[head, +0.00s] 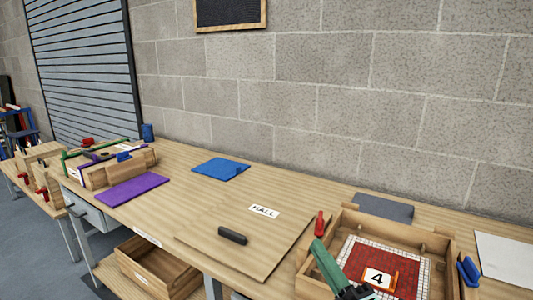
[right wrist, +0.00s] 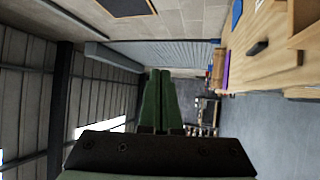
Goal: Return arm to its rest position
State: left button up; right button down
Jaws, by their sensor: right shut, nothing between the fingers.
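My right gripper (head: 326,264) comes in at the bottom edge of the head view, its green fingers over the left part of a wooden box (head: 447,262). In the right wrist view the green fingers of my right gripper (right wrist: 159,75) lie side by side, shut, with nothing held. The wrist view looks sideways across the room, with the bench (right wrist: 262,65) at the upper right. My left gripper is in neither view. The rest of my right arm is mostly out of the head view.
The box holds a red and white mosaic panel with a "4" card (head: 378,279). A red-handled tool (head: 319,224) stands by its left wall. A board marked HALL (head: 222,258) carries a black block (head: 232,236). Purple (head: 133,190) and blue (head: 220,168) mats lie farther left.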

jog(key=s+d+f+m+g+h, duration=0.45)
jog(key=f+m, duration=0.25)
jog(key=f, duration=0.2)
jog(key=s+d+f+m+g+h, duration=0.3)
jog(key=d+f+m+h, duration=0.3)
jog(key=f, duration=0.3)
jog(key=s+f+m+g+y, duration=0.1)
jog(key=s+f+m+g, duration=0.3)
jog(key=s, duration=0.5)
jog(key=s+f+m+g+y, duration=0.1)
jog(key=s+f+m+g, duration=0.1)
jog(key=s+f+g, duration=0.45)
jog(key=w+a+f+t+y, duration=0.2)
jog(key=a+f+t, duration=0.1)
jog(key=f+t, duration=0.4)
notch_tip(320, 180, down, 4)
jog(key=shift+a+r, duration=0.1)
jog(key=shift+a, duration=0.15)
